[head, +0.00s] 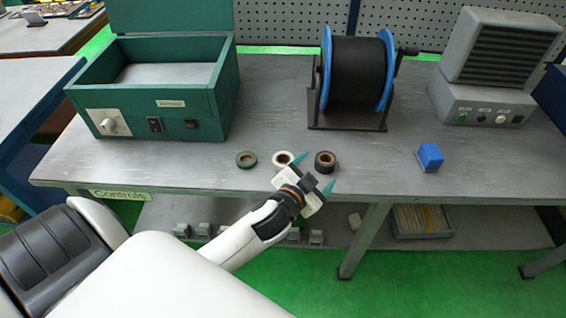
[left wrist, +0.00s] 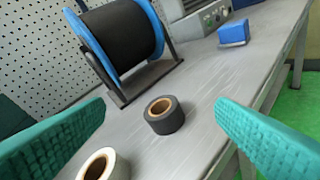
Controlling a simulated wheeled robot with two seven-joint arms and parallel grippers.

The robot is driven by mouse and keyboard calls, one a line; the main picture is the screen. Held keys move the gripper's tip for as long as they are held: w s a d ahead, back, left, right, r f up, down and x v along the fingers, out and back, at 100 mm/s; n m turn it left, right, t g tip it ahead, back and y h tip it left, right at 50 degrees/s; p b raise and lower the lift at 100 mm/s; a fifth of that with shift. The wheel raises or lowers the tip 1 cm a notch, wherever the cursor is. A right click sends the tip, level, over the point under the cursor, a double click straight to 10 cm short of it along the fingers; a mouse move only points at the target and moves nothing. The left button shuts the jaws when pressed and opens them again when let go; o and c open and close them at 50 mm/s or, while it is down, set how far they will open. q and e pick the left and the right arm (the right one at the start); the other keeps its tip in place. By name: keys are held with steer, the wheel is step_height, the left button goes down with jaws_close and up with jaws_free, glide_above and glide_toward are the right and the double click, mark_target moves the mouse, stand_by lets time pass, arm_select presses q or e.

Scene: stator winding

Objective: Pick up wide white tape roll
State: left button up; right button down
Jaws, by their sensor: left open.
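In the left wrist view the white roll (left wrist: 104,165) is at the bottom, partly cut off by the frame, close to the left finger. My left gripper (head: 317,172) is open and empty, with teal fingers, at the table's front edge by the white and black rolls. In the left wrist view its fingers (left wrist: 160,135) stand wide apart with the black roll (left wrist: 164,115) showing between them. My right gripper is not in view.
Behind are a black spool on a blue-flanged stand (head: 357,75) and a green box (head: 160,90). A blue block (head: 430,157) lies to the right. The table between is mostly clear.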

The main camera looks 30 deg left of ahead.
arm_select(q)
steer(key=w+d+r+m+g+h, duration=0.3)
steer(key=d+r+m+h, duration=1.15)
steer(key=m, duration=0.55)
steer(key=m+g+y, duration=0.6)
steer(key=g+y, duration=0.6)
steer(key=y, duration=0.2)
glide_above(283, 158)
steer(key=s+d, duration=0.2)
step_height(283, 158, down, 8)
steer(key=f, duration=0.2)
steer(key=f+p, duration=0.1)
steer(key=f, duration=0.3)
steer(key=shift+s+a, duration=0.15)
steer(key=shift+a, duration=0.25)
steer(key=f, duration=0.1)
steer(key=f+p, duration=0.1)
steer(key=f, duration=0.1)
steer(key=f+p, duration=0.1)
steer(key=f, duration=0.1)
steer(key=shift+w+f, duration=0.15)
steer(key=shift+w, duration=0.25)
steer(key=shift+f, duration=0.3)
steer(key=c, duration=1.1)
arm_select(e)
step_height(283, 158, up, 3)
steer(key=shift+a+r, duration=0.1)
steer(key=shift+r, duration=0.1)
